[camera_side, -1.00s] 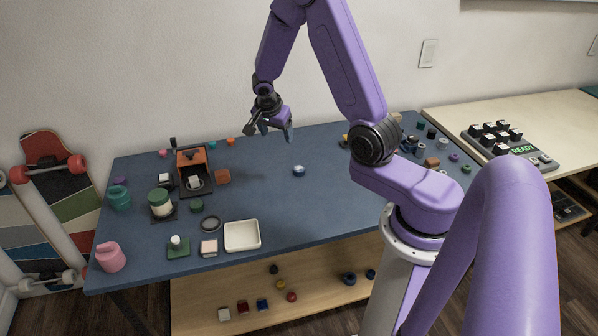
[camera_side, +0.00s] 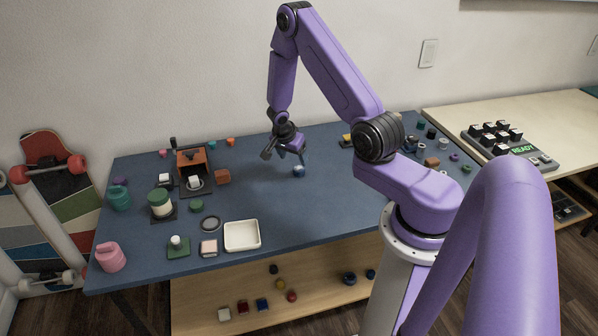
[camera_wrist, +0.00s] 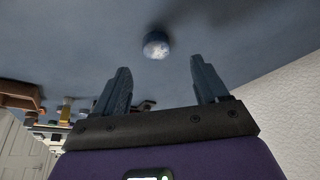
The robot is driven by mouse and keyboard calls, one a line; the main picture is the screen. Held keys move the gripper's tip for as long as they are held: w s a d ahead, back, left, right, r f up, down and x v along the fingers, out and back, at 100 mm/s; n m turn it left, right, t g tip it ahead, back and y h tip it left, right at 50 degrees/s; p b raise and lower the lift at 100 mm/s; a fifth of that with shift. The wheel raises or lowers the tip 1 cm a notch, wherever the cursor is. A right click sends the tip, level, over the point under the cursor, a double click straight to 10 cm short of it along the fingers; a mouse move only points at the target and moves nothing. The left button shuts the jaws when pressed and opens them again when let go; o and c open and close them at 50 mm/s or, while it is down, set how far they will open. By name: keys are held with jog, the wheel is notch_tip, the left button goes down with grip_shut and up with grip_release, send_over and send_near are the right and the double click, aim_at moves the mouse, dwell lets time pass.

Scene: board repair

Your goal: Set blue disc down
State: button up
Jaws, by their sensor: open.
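The blue disc (camera_side: 298,171) lies on the blue tabletop near its middle, with a pale patch on its upper side. It also shows in the wrist view (camera_wrist: 156,45), beyond and between my two fingertips. My gripper (camera_side: 285,157) is just above and slightly left of the disc in the side view. In the wrist view my gripper (camera_wrist: 159,75) has its fingers apart with nothing between them. The disc and the fingers appear apart.
On the table's left are an orange-and-black device (camera_side: 193,160), a jar (camera_side: 160,203), a white tray (camera_side: 242,236) and a pink container (camera_side: 110,257). Several small parts lie at the right end. The tabletop around the disc is clear.

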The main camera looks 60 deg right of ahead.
aim_at(299, 168)
jog(key=shift+s+x, duration=0.15)
jog(key=shift+x, duration=1.45)
jog(key=shift+s+x, duration=0.15)
jog(key=shift+x, duration=1.45)
jog(key=shift+c, duration=0.3)
jog(key=c, duration=1.2)
jog(key=shift+o, duration=0.2)
jog(key=shift+r, duration=0.2)
